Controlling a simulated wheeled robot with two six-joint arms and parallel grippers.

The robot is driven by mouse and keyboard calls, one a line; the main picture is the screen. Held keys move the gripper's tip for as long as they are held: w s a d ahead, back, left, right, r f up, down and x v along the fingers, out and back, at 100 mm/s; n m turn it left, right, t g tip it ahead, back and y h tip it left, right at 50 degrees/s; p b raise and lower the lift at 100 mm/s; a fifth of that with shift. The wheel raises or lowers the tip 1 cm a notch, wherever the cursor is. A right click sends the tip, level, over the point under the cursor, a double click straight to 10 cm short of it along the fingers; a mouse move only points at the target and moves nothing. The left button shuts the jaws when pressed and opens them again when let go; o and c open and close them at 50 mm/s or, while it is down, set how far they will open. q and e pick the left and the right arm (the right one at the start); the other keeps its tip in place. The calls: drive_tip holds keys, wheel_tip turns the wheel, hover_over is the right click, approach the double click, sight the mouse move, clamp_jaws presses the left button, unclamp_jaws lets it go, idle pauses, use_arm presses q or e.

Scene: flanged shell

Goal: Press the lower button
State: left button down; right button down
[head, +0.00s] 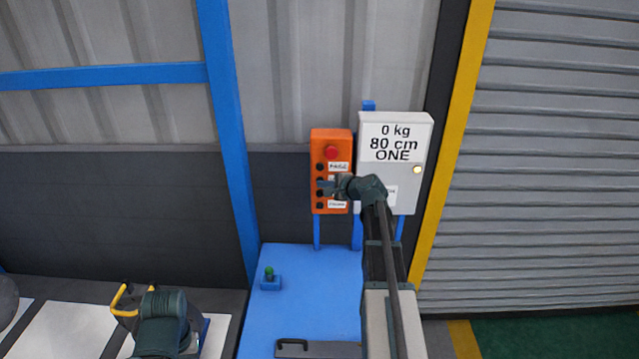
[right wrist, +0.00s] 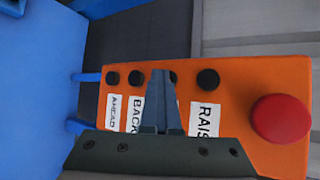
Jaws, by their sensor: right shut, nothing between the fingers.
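An orange control box (head: 345,203) stands upright with a red button (head: 331,153) at its top and a column of black buttons below. It also fills the right wrist view (right wrist: 240,75), where it lies sideways with the red button (right wrist: 280,119) at right. The RAISE button (right wrist: 207,79) is clear. The button beside it, the lower button by its place (right wrist: 174,78), is partly hidden behind my fingers, and its label is covered. My right gripper (right wrist: 160,75) is shut and empty, in front of the box between that button and the BACK button (right wrist: 134,77). I cannot tell whether it touches.
A white cabinet (head: 425,145) reading "0 kg 80 cm ONE" stands right of the box. A blue surface (head: 310,300) with a small green-topped part (head: 269,272) lies below. My left arm shows at lower left, by a yellow-edged object (head: 119,302); its fingers are unclear.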

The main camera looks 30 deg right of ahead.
drive_tip(key=shift+w+d+r, duration=0.2)
drive_tip(key=shift+w+d, duration=0.25)
drive_tip(key=shift+w, duration=0.1)
idle(0.8)
drive_tip(key=shift+s+a, duration=0.1)
drive_tip(key=shift+s, duration=0.05)
drive_tip(key=shift+s+a+f, duration=0.3)
drive_tip(key=shift+s, duration=0.15)
drive_tip(key=shift+s+a, duration=0.1)
drive_tip(key=shift+s, duration=0.05)
drive_tip(key=s+a, duration=0.3)
drive_tip(key=s, duration=0.2)
idle(0.4)
drive_tip(key=shift+a, duration=0.1)
